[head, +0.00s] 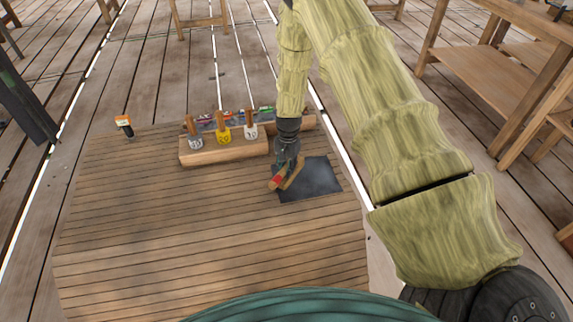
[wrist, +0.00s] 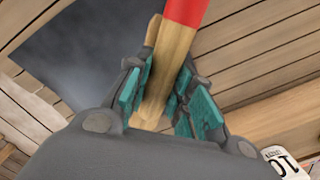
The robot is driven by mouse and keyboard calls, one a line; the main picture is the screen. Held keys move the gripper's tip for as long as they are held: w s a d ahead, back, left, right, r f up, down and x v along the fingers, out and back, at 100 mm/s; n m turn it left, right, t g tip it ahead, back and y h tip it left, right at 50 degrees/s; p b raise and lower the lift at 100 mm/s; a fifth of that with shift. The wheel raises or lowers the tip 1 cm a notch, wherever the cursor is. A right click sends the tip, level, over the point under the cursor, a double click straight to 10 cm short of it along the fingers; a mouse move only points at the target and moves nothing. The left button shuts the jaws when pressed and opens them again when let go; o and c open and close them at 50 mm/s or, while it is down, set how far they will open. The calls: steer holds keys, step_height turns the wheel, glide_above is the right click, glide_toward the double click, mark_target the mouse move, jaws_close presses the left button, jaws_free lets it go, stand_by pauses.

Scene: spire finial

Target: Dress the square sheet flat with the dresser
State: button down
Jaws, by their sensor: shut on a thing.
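The square sheet (head: 318,180) is dark grey and lies on the slatted wooden table at its right side. It also shows at the upper left of the wrist view (wrist: 90,50). My gripper (head: 285,170) is shut on the dresser, a wooden bar with a red band (head: 277,180), at the sheet's left edge. In the wrist view the dresser (wrist: 165,75) runs between the teal finger pads. I cannot tell whether the dresser touches the sheet.
A wooden block (head: 225,150) holds several labelled tools behind the sheet. A tray (head: 230,118) with colored items lies beyond it. A small orange-topped object (head: 124,126) stands at the table's back left. The table's left and front (head: 180,230) are clear.

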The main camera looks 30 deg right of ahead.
steer(key=shift+r, duration=0.15)
stand_by(0.3)
steer(key=shift+d+r+p, duration=0.1)
steer(key=shift+r+p, duration=1.6)
steer(key=shift+r, duration=0.4)
steer(key=shift+w+f, duration=0.1)
steer(key=shift+f+b, duration=0.75)
steer(key=shift+f, duration=1.4)
steer(key=shift+r+p, duration=1.55)
steer(key=shift+r, duration=0.55)
